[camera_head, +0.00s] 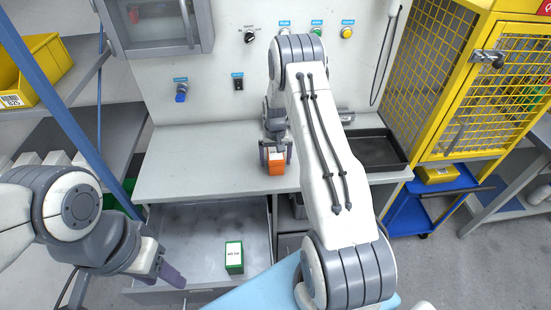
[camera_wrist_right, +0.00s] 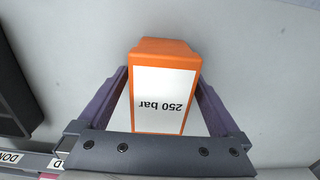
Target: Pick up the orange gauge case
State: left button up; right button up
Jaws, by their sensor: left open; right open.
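The orange gauge case (camera_head: 276,168) stands on the grey worktop near its front edge. In the right wrist view the orange case (camera_wrist_right: 162,48) shows a white label reading "250 bar", upside down. My right gripper (camera_head: 276,152) is open, with its purple fingers (camera_wrist_right: 160,95) on either side of the case. I cannot tell whether the fingers touch it. My left gripper (camera_head: 172,272) is open and empty, low at the left by the open drawer.
A green box with a white label (camera_head: 234,258) stands in the open drawer (camera_head: 200,275) below the worktop (camera_head: 200,165). A dark tray (camera_head: 375,150) lies at the worktop's right. A yellow mesh cage (camera_head: 470,90) stands further right. The worktop left of the case is clear.

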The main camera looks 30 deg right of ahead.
grip_shut()
jog(key=shift+w+r, duration=0.1)
jog(key=shift+r, duration=0.1)
